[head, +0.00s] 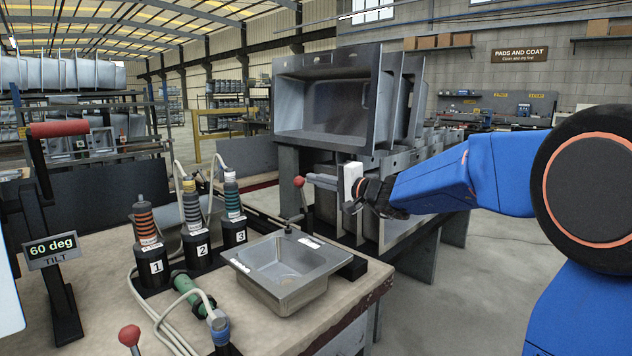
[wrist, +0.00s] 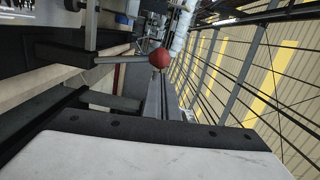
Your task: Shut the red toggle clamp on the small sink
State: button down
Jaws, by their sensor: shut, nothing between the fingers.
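The small steel sink (head: 262,262) sits on the bench in the head view. At its back edge a toggle clamp's red ball knob (head: 299,181) tops a lever that stands nearly upright. The knob also shows in the wrist view (wrist: 160,58), on a grey metal lever. My gripper (head: 311,179) is shut and empty, its fingers pointing left at about knob height, close to the knob's right side. I cannot tell whether they touch it.
A 60 deg tilt stand (head: 52,250) is at far left. Large steel sinks (head: 325,100) stand behind. Open floor lies right.

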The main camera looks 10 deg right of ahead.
jog(key=s+d, duration=0.6)
jog(key=d, duration=0.3)
jog(key=shift+s+d+r, duration=0.15)
jog(key=shift+d+r, duration=0.15)
jog(key=shift+r, duration=0.05)
dwell(0.3)
jog(key=s+a+f+n+g+h, duration=0.1)
jog(key=s+a+f+n+g, duration=0.2)
jog(key=s, duration=0.4)
jog(key=s+a+f+n+g+h, duration=0.1)
jog(key=s+a+f+g, duration=0.1)
jog(key=s+f, duration=0.4)
jog(key=s+a+f+n+g, duration=0.2)
jog(key=s+a+f, duration=0.1)
jog(key=s, duration=0.6)
jog(key=s+d+f+n+g+h, duration=0.1)
jog(key=s+d+f+h, duration=0.3)
jog(key=s, duration=0.5)
jog(key=s+d+f+n+g+h, duration=0.1)
jog(key=s+d+f+n+h, duration=0.1)
jog(key=s+d+f+h, duration=0.3)
jog(key=s+d+f, duration=0.3)
jog(key=s+d, duration=0.1)
jog(key=s, duration=0.1)
jog(key=shift+s+f, duration=0.2)
jog(key=shift+f, duration=0.2)
